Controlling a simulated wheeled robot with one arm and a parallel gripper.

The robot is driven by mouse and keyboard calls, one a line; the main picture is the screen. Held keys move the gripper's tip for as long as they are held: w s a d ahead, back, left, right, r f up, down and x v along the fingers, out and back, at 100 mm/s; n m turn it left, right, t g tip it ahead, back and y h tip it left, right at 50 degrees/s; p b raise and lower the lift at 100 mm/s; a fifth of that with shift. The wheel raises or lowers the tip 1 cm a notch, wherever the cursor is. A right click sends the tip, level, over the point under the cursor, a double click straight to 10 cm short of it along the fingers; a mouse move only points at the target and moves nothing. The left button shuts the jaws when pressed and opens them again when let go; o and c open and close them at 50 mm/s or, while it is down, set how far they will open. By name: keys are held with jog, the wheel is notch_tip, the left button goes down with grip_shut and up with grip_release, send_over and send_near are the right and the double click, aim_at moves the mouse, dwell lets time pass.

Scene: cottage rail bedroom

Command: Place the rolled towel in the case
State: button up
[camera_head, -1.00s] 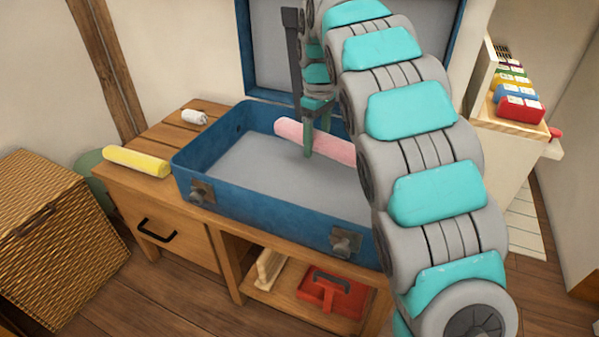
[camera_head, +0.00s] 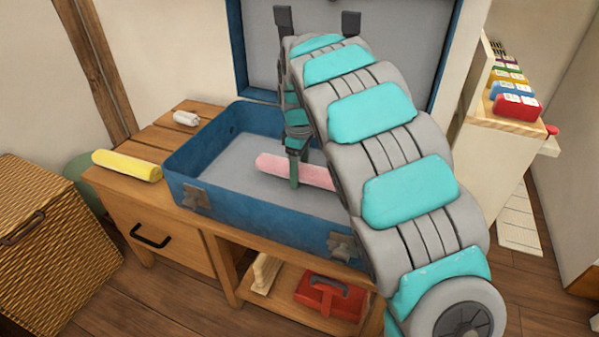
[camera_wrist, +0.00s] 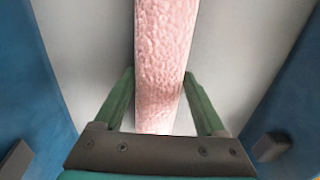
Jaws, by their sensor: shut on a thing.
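The pink rolled towel (camera_head: 272,164) is inside the open blue case (camera_head: 265,222), low between its walls. My gripper (camera_head: 294,178) reaches down into the case and is shut on the towel. In the wrist view the textured pink towel (camera_wrist: 165,50) runs lengthwise between the two green fingers of my gripper (camera_wrist: 158,85), with the case's grey floor and blue walls around it. The towel's right end is hidden behind my arm in the head view. I cannot tell whether the towel touches the case floor.
The case stands on a wooden bench (camera_head: 150,140), its lid (camera_head: 410,40) upright behind. A yellow roll (camera_head: 127,165) and a small white roll (camera_head: 186,118) lie on the bench to the left. A red object (camera_head: 330,296) sits on the shelf below. A wicker basket (camera_head: 45,245) stands at left.

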aim_at(300, 164)
jog(key=shift+f, duration=0.25)
jog(key=shift+f, duration=0.2)
jog(key=o, duration=1.4)
jog(key=shift+r, duration=0.1)
notch_tip(300, 164, up, 12)
jog(key=shift+r, duration=0.1)
